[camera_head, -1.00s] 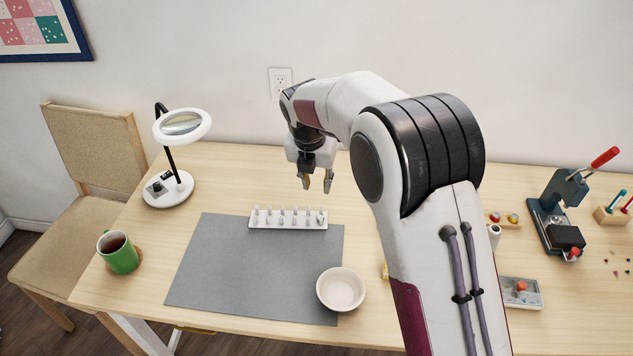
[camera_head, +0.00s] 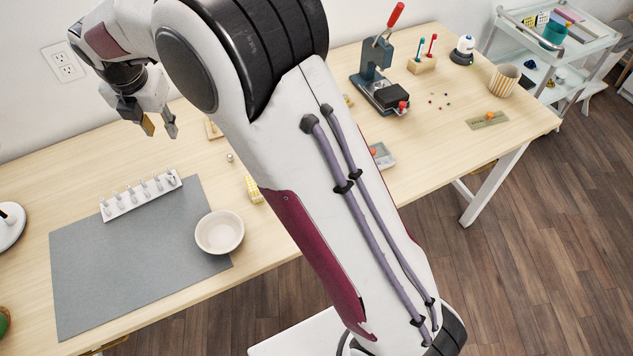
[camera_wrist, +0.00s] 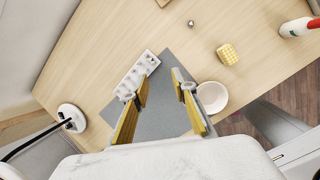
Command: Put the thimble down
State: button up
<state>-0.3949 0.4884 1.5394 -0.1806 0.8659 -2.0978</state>
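My gripper (camera_head: 161,132) is in the air above the table, behind the white rack. In the wrist view its two fingers (camera_wrist: 160,79) are spread apart with nothing between them. A small silver piece (camera_head: 230,157), possibly the thimble, stands on bare wood right of the rack; it also shows in the wrist view (camera_wrist: 190,23). The white rack (camera_head: 113,211) bears several small pegs with greyish pieces and stands on the back edge of the grey mat (camera_head: 120,262). I cannot tell whether any rack piece is a thimble.
A cream bowl (camera_head: 220,233) sits at the mat's right edge, with a yellow checkered block (camera_head: 254,189) beside it. A press with a red handle (camera_head: 372,78) stands farther right. A magnifier lamp (camera_wrist: 72,118) is left of the rack. Bare wood lies behind the rack.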

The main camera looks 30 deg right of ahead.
jog(key=s+d+r+m+t, duration=0.1)
jog(key=s+d+r+m, duration=1.1)
jog(key=s+d+m, duration=0.3)
jog(key=s+d+f+m, duration=0.1)
jog(key=s+d+m, duration=0.1)
jog(key=s+m, duration=0.5)
jog(key=s+d+f+m+t, duration=0.1)
jog(key=s+d+m, duration=0.2)
jog(key=s+m, duration=0.4)
jog(key=s, duration=0.6)
jog(key=shift+f+m, duration=0.2)
jog(key=shift+m, duration=0.2)
